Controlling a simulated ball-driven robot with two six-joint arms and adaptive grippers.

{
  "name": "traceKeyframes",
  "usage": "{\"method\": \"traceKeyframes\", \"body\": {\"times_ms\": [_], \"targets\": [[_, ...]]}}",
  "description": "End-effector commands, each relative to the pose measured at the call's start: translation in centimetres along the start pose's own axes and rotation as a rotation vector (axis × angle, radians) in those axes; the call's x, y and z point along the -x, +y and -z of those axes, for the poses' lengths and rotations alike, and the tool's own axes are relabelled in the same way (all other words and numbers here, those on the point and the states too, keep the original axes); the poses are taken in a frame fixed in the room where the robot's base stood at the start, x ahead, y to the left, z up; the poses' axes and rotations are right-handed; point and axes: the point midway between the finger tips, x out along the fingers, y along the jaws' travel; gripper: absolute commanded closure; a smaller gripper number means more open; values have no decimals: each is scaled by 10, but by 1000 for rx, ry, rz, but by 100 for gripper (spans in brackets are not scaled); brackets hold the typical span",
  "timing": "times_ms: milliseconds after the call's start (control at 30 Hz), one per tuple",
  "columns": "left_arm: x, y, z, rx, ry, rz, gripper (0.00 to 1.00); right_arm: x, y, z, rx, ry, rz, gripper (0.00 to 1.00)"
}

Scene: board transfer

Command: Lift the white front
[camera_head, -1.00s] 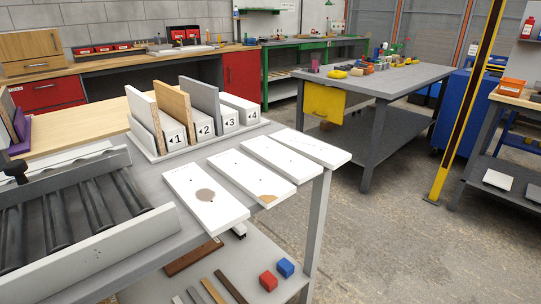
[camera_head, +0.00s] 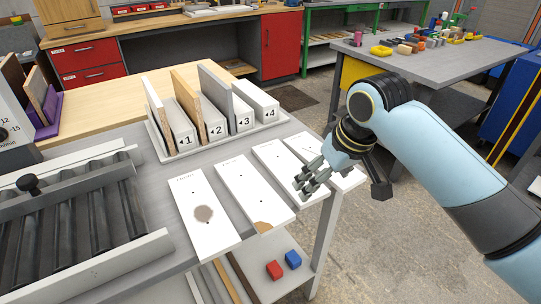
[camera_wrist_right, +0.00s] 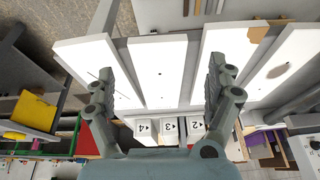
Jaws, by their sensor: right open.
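Several white fronts lie flat side by side on the grey table. One has a grey-brown round patch (camera_head: 203,213); its neighbour has a brown corner (camera_head: 250,190). The third front (camera_head: 272,160) looks plain apart from small dark marks. The rightmost front (camera_head: 345,178) is partly hidden by my right gripper (camera_head: 314,178). That gripper is open and empty, over the two right-hand fronts. In the right wrist view its fingers stand on either side of the third front (camera_wrist_right: 158,50); I cannot tell how high above it. My left gripper is out of view.
A rack (camera_head: 215,145) numbered 1 to 4 stands behind the fronts, with upright boards by 1, 2 and 3. A roller conveyor (camera_head: 100,245) is at the left. Red (camera_head: 274,270) and blue (camera_head: 292,259) blocks lie on the lower shelf.

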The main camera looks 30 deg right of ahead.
Motion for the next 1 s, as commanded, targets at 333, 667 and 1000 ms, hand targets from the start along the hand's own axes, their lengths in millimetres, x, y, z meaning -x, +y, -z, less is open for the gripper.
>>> {"method": "traceKeyframes", "body": {"times_ms": [333, 667, 1000], "targets": [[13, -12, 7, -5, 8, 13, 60, 2, 5, 33, 9, 57, -13, 12], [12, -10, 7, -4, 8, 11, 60, -34, 5, 33, 10, 58, -14, 12], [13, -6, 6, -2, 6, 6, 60, -77, 4, 29, 11, 60, -14, 12]]}}
